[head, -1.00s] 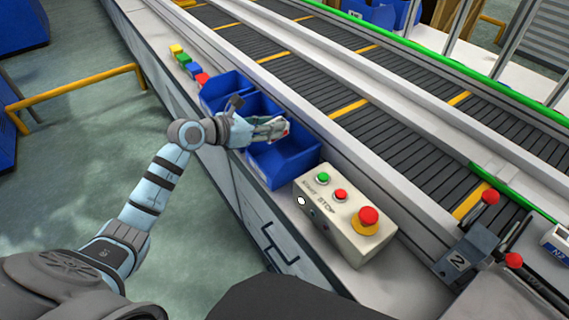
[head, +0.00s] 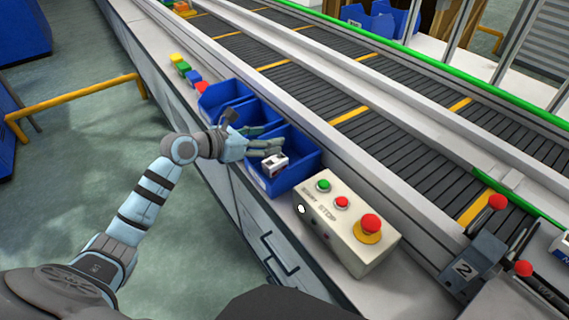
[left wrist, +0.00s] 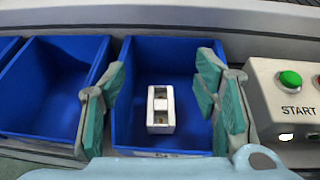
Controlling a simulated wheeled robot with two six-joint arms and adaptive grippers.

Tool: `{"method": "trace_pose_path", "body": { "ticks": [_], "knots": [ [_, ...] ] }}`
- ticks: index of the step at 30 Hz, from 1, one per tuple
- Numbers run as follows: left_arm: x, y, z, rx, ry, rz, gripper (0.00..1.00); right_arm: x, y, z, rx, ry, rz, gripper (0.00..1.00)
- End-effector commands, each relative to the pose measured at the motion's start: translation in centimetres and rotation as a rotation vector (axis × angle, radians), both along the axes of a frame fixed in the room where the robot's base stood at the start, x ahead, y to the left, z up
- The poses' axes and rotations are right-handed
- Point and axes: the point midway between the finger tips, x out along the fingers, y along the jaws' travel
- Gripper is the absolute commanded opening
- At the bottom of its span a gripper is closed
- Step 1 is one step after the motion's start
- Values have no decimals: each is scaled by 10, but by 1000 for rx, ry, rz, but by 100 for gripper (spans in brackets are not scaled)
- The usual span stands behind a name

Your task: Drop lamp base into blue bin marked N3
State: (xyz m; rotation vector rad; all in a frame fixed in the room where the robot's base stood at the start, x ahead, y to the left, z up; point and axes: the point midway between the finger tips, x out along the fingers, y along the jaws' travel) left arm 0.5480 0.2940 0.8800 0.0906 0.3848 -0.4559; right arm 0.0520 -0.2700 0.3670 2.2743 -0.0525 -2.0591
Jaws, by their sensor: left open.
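The lamp base (left wrist: 160,108), a small white block with dark openings, lies inside the blue bin (left wrist: 205,145) nearest the button box. A label on the bin's front edge is mostly cut off and unreadable. My right gripper is not in view.
Two more blue bins (head: 218,92) stand in a row behind this one. A button box (head: 349,226) with a red stop knob stands close in front, to the right. A conveyor (head: 400,135) runs alongside. Small colored blocks (head: 193,76) sit at the far end.

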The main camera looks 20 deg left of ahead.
Motion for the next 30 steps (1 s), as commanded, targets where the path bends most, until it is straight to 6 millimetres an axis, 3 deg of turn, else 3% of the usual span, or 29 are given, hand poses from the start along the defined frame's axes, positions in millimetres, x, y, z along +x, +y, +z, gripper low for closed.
{"method": "trace_pose_path", "body": {
  "ticks": [6, 12, 30],
  "knots": [
    [-50, 26, 20, 16, 7, -2, 56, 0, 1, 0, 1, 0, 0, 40],
    [-79, 42, 32, 13, 7, 3, 56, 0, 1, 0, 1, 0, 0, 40],
    [-87, 42, 40, 0, 2, -4, 56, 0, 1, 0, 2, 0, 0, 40]
  ]
}}
